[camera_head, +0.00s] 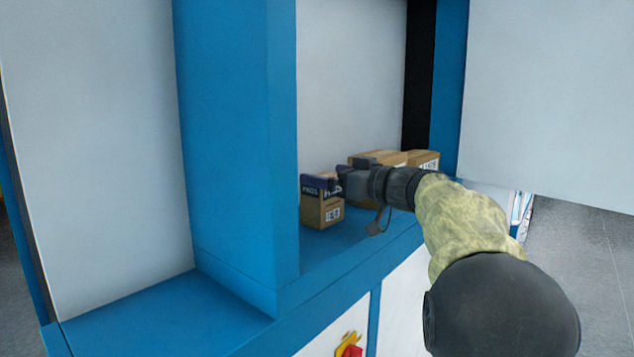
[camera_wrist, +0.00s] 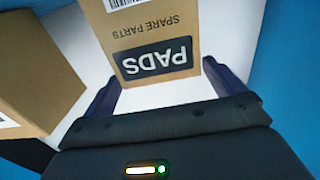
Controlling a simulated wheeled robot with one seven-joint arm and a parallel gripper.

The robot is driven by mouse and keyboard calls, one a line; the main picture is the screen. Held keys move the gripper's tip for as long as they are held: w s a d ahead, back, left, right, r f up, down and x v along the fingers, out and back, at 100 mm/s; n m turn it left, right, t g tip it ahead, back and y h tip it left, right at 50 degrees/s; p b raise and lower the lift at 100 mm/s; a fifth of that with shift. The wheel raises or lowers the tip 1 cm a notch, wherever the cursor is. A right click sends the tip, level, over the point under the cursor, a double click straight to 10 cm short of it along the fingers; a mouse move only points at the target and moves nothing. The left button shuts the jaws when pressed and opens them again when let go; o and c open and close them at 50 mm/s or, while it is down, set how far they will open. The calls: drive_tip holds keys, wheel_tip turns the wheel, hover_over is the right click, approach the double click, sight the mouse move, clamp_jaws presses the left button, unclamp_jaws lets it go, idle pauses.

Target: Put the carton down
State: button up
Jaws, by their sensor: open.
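A brown carton (camera_head: 322,211) stands upright on the blue ledge (camera_head: 330,255) inside the recess, with a dark label band near its top. The wrist view shows a carton (camera_wrist: 155,25) with upside-down "PADS" and "SPARE PARTS" print ahead of my gripper. My gripper (camera_head: 338,184) is at the upper right of the carton in the head view. In the wrist view, the gripper (camera_wrist: 162,84) is open, with one dark finger on each side of the carton's near end. Whether either finger touches it cannot be told.
Other brown cartons (camera_head: 378,159) (camera_head: 425,158) stand behind my gripper in the recess. A carton (camera_wrist: 40,65) is close at the left in the wrist view. A blue post (camera_head: 238,140) borders the recess on the left. The front ledge is clear.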

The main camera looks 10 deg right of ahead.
drive_tip(key=b+v, duration=0.2)
drive_tip(key=v, duration=0.6)
drive_tip(key=shift+s+r+b, duration=0.2)
drive_tip(key=shift+s+b, duration=0.15)
drive_tip(key=shift+b, duration=0.05)
drive_tip(key=shift+w, duration=0.1)
